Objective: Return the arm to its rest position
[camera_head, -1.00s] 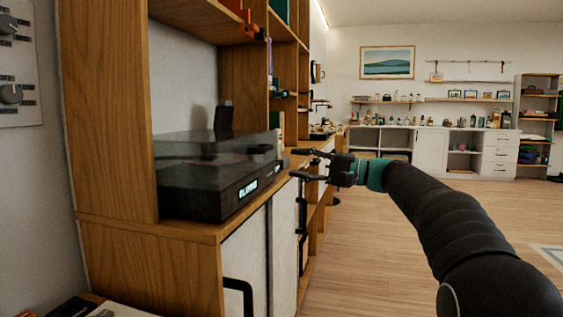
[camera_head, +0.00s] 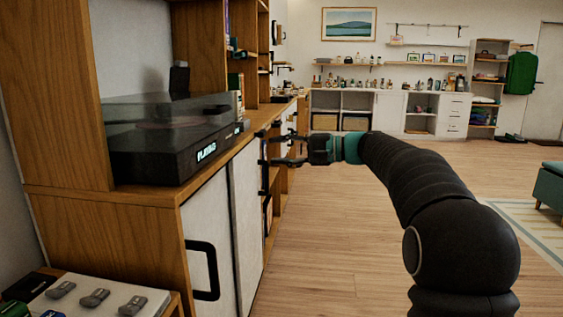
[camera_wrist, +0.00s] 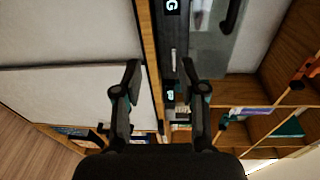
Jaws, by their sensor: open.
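My gripper (camera_head: 287,150) is open and empty in the head view, held at the end of my outstretched black arm beside the cabinet's front edge. In the wrist view my gripper (camera_wrist: 161,84) shows its two fingers spread apart, with the cabinet edge and part of the turntable between and beyond them. The turntable (camera_head: 170,150), dark with a clear lid, sits on the wooden cabinet (camera_head: 105,213) to the left of my gripper. Its lit display seems to read "PLAYING". I cannot tell the exact gap between the fingers and the cabinet.
White sliding doors (camera_head: 245,205) with black handles (camera_head: 204,270) face the floor. A low surface with grey knobs (camera_head: 95,298) is at the lower left. Open wood floor (camera_head: 330,235) lies to the right, with a rug (camera_head: 535,235) and a teal seat (camera_head: 550,186) farther right.

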